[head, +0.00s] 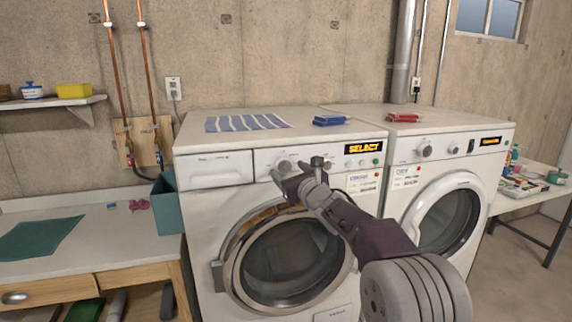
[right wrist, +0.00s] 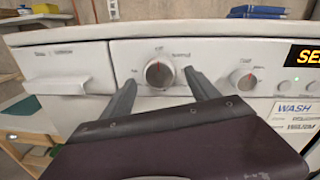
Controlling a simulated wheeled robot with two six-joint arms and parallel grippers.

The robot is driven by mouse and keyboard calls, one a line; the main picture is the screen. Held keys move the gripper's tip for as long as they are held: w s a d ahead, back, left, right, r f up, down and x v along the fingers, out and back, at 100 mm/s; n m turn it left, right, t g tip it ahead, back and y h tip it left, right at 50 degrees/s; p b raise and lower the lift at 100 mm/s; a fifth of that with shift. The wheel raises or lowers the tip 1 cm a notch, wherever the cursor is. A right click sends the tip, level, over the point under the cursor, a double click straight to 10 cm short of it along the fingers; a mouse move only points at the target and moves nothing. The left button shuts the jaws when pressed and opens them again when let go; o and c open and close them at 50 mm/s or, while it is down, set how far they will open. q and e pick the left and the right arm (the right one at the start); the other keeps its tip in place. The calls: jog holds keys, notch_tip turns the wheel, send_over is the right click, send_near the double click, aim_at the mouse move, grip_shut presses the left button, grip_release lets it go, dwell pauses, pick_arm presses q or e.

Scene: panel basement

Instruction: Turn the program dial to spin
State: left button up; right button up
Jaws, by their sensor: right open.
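The program dial (right wrist: 158,73) is a round silver knob on the washer's white front panel (right wrist: 85,55). Its red mark points up, toward a small label at the top; a label at its upper right seems to read Normal, and the others are too small to read. In the head view the dial (head: 284,166) sits left of the lit display (head: 363,148), which reads SELECT. My right gripper (head: 297,170) is open in front of the panel. In the right wrist view its two fingers stand on either side of the dial, apart from it. My left gripper is not in view.
A second, smaller knob (right wrist: 245,82) sits right of the dial, by round buttons. The detergent drawer (right wrist: 68,72) is at left, the round washer door (head: 290,262) below. A dryer (head: 450,190) stands at right, a counter (head: 110,245) at left.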

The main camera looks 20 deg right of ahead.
jog(key=shift+w+r+p, duration=0.2)
jog(key=shift+w+p, duration=0.1)
jog(key=shift+w, duration=0.45)
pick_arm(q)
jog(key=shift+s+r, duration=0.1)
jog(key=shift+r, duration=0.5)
pick_arm(e)
jog(key=shift+w+a+f, duration=0.15)
jog(key=shift+w, duration=0.1)
jog(key=c, duration=1.4)
jog(key=shift+o, duration=0.2)
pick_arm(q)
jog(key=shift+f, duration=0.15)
